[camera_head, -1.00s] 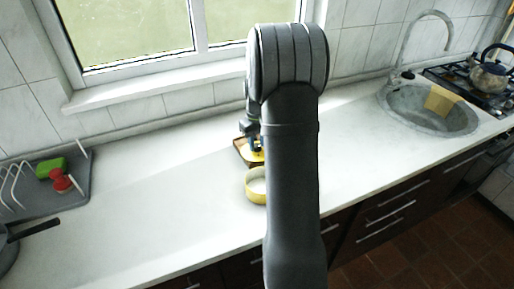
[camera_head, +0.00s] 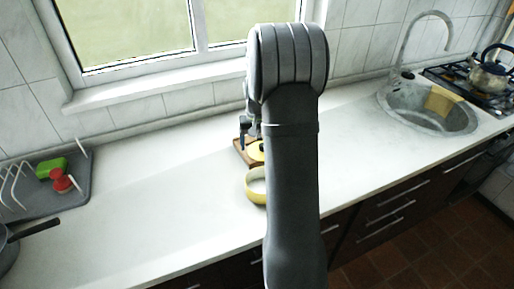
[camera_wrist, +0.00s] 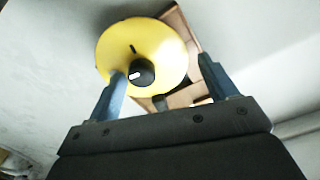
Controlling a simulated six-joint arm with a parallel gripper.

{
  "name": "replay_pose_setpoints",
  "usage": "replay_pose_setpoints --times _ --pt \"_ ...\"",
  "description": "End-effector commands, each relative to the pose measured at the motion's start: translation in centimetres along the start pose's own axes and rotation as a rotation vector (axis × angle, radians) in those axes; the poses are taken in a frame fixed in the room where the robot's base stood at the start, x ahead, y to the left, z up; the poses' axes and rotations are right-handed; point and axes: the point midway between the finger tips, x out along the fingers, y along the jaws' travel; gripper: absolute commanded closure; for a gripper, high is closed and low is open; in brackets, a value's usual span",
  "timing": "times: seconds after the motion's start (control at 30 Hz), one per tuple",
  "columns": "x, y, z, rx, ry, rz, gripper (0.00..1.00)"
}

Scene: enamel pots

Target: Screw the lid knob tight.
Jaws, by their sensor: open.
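The yellow lid (camera_wrist: 150,45) lies on a wooden board (camera_wrist: 182,25); it also shows, partly hidden by my arm, in the head view (camera_head: 256,151). Its black knob (camera_wrist: 142,73) stands at the lid's middle and carries a white mark. A short dark mark is on the lid beyond the knob. My gripper (camera_wrist: 162,69) is open, with its blue fingers spread over the lid. In the wrist view the left finger is close beside the knob and the right finger is well apart from it. I cannot tell whether the left finger touches the knob.
A yellow pot (camera_head: 254,187) stands in front of the board, partly behind my arm. A grey tray (camera_head: 75,190) with a green sponge (camera_head: 50,168) and a red item (camera_head: 62,183) is at the left. The counter between is clear.

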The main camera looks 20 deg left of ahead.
Motion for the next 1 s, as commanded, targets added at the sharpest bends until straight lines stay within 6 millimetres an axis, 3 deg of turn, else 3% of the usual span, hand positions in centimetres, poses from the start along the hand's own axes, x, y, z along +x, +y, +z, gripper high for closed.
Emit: replay_pose_setpoints --times 0.63,1.0 --pt "-1.4 0.0 0.0 -0.012 0.0 0.0 0.22" --pt "-1.4 0.0 0.0 -0.39 0.0 0.0 0.22"
